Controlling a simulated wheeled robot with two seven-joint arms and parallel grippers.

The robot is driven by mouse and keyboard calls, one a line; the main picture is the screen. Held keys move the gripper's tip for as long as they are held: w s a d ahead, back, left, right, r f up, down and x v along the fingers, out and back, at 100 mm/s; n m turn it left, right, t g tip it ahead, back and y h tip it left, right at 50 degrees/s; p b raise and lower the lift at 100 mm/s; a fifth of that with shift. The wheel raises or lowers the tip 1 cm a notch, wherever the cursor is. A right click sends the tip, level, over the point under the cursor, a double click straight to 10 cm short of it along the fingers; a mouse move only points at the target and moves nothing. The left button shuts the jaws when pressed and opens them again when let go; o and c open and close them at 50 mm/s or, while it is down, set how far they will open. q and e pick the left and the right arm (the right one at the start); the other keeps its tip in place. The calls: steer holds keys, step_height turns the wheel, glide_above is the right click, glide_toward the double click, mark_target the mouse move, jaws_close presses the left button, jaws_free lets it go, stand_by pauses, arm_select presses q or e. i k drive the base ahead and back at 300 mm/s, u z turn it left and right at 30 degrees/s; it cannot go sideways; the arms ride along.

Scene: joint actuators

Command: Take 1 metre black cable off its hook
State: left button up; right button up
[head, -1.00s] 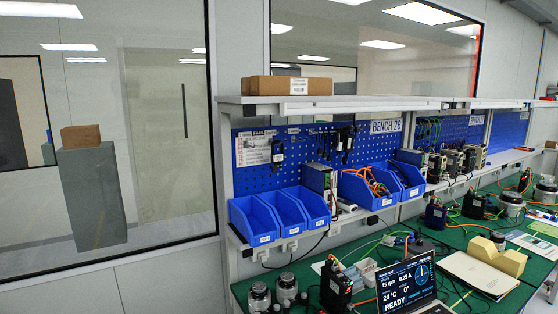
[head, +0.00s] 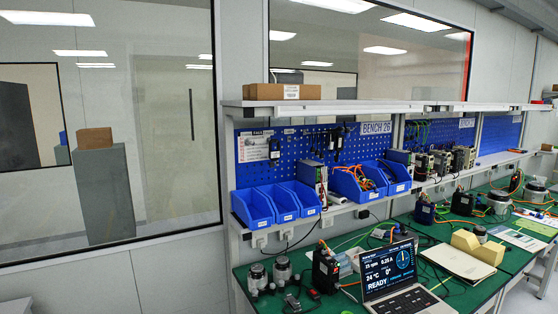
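The blue pegboard (head: 296,166) is on the back wall of the near bench, under the upper shelf. Thin dark cables (head: 318,141) appear to hang from hooks near its middle. They are too small to tell which is the 1 metre black cable. A thicker black item (head: 338,138) hangs just to their right, and another black item (head: 274,149) hangs at the left beside a white sheet. Neither of my grippers is in view.
Blue bins (head: 254,207) stand on the lower shelf below the pegboard, with another bin (head: 352,183) holding orange cables to the right. A cardboard box (head: 282,92) sits on the upper shelf. The green bench top (head: 428,238) carries a laptop (head: 390,272), jars and devices.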

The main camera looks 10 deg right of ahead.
mark_target(274, 155)
steer(key=u, duration=0.3)
steer(key=i, duration=0.9)
steer(key=u, duration=0.05)
